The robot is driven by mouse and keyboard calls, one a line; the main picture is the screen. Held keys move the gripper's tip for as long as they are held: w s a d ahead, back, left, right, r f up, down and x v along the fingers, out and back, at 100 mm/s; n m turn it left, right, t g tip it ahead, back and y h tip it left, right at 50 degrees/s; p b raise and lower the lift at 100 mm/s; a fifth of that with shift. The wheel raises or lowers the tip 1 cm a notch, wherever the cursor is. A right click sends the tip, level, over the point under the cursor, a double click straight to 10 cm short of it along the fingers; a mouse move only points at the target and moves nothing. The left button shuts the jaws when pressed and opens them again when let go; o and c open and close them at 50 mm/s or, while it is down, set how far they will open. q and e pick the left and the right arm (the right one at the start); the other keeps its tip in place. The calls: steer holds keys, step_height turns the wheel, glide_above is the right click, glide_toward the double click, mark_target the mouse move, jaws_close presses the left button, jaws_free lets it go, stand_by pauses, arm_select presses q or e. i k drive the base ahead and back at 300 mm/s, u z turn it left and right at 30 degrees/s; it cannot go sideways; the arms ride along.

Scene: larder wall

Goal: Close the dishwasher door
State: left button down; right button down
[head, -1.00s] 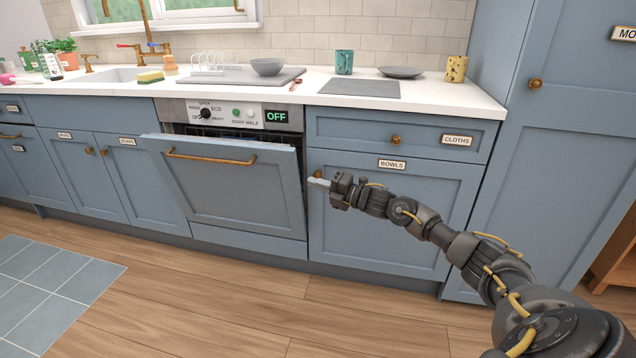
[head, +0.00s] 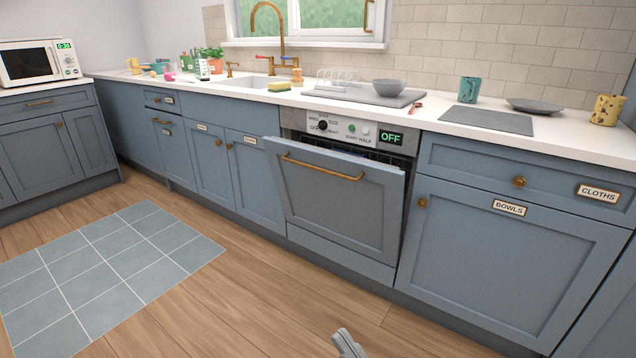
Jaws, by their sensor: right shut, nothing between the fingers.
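The dishwasher door (head: 335,205) is a blue panel with a long brass handle (head: 322,168). It stands partly open, its top edge tilted out from the counter front, with a dark gap behind it. The dishwasher's control panel (head: 341,128) above it has a dial, buttons and a display reading OFF. My right gripper (head: 347,343) shows only as pale grey fingers at the bottom edge, shut and empty, over the floor in front of the door and apart from it. My left gripper is out of view.
The blue cabinet labelled BOWLS (head: 510,250) stands right of the dishwasher, under the CLOTHS drawer (head: 525,175). More cabinets (head: 225,170) run left. A grey tiled mat (head: 110,265) lies on the wooden floor (head: 250,285), which is otherwise clear before the door.

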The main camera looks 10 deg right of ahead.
mark_target(355, 203)
steer(key=k, duration=0.65)
steer(key=u, duration=0.55)
steer(key=i, duration=0.45)
steer(key=u, duration=0.8)
steer(key=i, duration=0.75)
steer(key=z, duration=0.55)
steer(key=i, duration=0.5)
steer(key=z, duration=0.55)
